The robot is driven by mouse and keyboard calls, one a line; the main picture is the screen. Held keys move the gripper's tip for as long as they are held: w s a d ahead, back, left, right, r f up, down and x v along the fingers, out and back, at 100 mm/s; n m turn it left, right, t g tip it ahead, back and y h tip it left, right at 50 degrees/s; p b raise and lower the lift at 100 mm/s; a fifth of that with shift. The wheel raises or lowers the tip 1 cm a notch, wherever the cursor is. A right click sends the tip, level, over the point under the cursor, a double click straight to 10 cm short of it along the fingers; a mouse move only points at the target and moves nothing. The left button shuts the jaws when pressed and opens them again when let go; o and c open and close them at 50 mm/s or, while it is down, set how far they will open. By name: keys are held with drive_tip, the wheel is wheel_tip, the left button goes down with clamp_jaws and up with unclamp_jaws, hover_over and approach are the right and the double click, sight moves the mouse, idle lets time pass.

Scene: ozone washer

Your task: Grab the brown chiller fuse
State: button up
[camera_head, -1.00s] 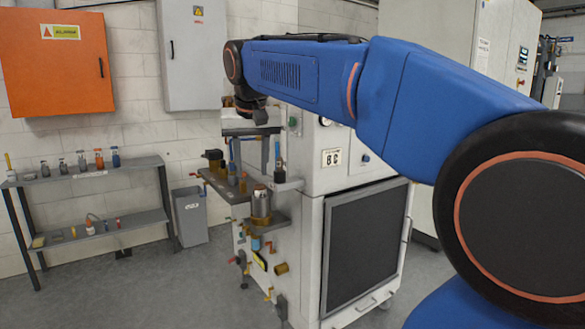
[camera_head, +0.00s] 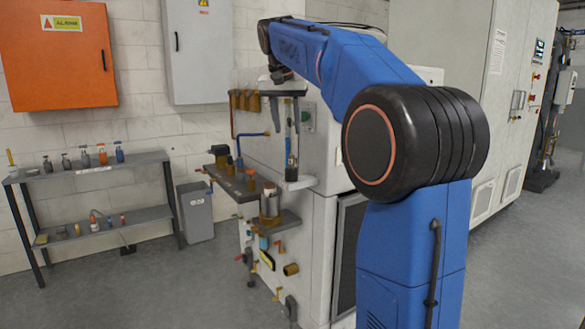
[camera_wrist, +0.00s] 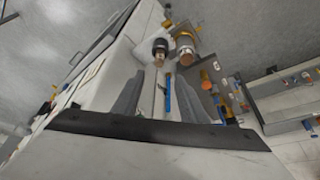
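Several brown upright cylinders (camera_head: 244,100) are fixed in a row high on the front of the white washer (camera_head: 322,160). Smaller brown pieces (camera_head: 251,180) stand on a dark ledge lower down. I cannot tell which of these is the brown chiller fuse. My gripper (camera_head: 284,76) hangs over the top of the washer, just right of the brown row. In the wrist view its two grey fingers (camera_wrist: 162,92) are spread apart with nothing held between them. A blue tube (camera_wrist: 168,92) shows below and beyond that gap.
A dark shelf (camera_head: 95,178) with small bottles and parts stands at left, beside a grey bin (camera_head: 196,212). An orange alarm box (camera_head: 58,55) and a grey box (camera_head: 197,50) hang on the wall. Floor in front is clear.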

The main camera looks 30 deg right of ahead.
sight(291, 155)
drive_tip(key=x, duration=1.2)
drive_tip(key=shift+d+f, duration=0.1)
drive_tip(key=shift+f, duration=0.25)
drive_tip(key=shift+c, duration=0.6)
clamp_jaws()
